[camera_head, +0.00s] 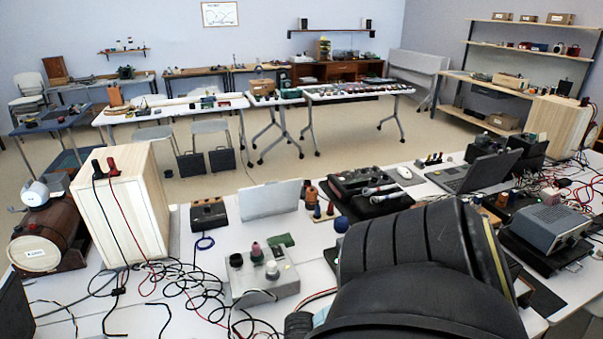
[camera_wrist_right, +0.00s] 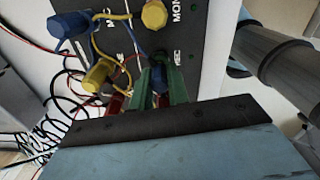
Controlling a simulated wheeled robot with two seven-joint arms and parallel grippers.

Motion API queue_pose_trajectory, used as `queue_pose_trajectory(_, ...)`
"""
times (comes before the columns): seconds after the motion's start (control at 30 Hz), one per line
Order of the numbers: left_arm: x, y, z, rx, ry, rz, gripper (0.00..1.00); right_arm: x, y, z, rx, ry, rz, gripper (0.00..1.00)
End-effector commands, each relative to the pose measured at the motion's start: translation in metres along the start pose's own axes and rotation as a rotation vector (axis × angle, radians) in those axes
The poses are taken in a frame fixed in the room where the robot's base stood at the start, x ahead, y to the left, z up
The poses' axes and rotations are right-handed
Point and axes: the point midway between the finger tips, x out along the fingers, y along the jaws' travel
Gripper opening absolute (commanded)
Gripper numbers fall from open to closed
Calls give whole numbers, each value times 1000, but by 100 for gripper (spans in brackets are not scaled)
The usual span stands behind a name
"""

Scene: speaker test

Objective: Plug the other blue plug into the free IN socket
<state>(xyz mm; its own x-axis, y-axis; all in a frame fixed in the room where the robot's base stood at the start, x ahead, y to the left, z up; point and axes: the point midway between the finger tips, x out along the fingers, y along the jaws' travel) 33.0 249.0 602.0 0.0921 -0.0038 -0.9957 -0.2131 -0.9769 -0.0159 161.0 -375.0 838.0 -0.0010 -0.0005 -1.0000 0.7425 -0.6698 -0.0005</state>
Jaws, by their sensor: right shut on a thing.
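In the right wrist view, my right gripper (camera_wrist_right: 161,88) has its green fingers shut on a blue plug (camera_wrist_right: 157,76), mostly hidden between them. It is close to a black panel (camera_wrist_right: 203,35) with white lettering; MON and REC are partly readable. I cannot tell whether the held plug touches a socket. Another blue plug (camera_wrist_right: 68,24) sits at the panel's upper left. No IN label is readable. In the head view my large black arm covers the right gripper and the area in front of it. My left gripper is not in view.
Yellow plugs (camera_wrist_right: 98,76) (camera_wrist_right: 154,15) stick out of the panel, and a red one (camera_wrist_right: 115,103) shows below. Loose cables (camera_wrist_right: 60,125) lie at left. In the head view, the table holds a grey box (camera_head: 263,279) with knobs, tangled wires and a wooden speaker cabinet (camera_head: 122,212).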

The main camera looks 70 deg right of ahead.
Motion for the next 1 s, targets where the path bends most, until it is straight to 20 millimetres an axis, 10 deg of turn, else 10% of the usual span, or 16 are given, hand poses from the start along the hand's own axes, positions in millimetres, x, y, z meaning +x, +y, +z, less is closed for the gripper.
queue_pose_trajectory(0.57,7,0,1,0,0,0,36,11,0,0,1,0,-1,0)
queue_pose_trajectory(0.6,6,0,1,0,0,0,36,11,0,0,0,0,-1,19)
queue_pose_trajectory(0.77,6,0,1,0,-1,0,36,11,0,0,0,0,-1,40)
queue_pose_trajectory(1.0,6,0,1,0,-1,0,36,10,0,0,0,0,0,42)
